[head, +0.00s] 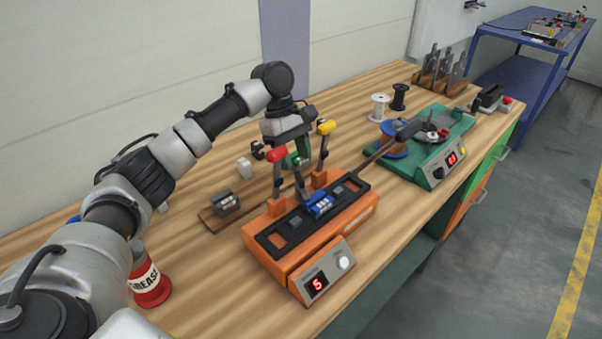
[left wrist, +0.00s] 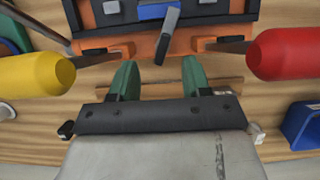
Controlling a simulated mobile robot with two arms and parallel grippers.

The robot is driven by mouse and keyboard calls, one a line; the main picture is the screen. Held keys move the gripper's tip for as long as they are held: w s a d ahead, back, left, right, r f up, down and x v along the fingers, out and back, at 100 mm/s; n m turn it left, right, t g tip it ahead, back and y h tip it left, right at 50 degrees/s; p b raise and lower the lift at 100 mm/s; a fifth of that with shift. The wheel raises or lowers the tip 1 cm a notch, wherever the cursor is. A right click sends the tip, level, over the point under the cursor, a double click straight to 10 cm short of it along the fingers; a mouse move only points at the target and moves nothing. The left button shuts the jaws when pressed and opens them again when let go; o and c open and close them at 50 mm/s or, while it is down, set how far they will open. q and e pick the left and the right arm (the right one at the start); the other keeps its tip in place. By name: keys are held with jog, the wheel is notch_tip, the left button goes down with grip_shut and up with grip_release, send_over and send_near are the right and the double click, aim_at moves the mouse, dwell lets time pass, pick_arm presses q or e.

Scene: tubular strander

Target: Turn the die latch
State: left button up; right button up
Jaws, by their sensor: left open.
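The orange machine (head: 330,228) stands on the wooden bench, with a dark top plate and a blue block (head: 319,206) on it. A grey lever (head: 300,186), which looks like the die latch, stands at the blue block; in the left wrist view the lever (left wrist: 167,37) lies just beyond my fingertips, roughly between them. My left gripper (head: 298,160) is above the machine's back side, between the red-knobbed lever (head: 277,154) and the yellow-knobbed lever (head: 326,127). Its green fingers (left wrist: 158,72) are apart and empty, not touching the grey lever. My right gripper is not in view.
The red and yellow knobs stand close on both sides of my left gripper. A green machine (head: 430,160) with a blue disc is to the right. Spools (head: 379,106) stand behind.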

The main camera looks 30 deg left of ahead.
aim_at(300, 176)
pick_arm(q)
jog(key=shift+x, duration=2.35)
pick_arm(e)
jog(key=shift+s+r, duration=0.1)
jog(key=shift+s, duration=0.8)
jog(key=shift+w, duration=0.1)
pick_arm(q)
jog(key=shift+s, duration=0.1)
grip_shut()
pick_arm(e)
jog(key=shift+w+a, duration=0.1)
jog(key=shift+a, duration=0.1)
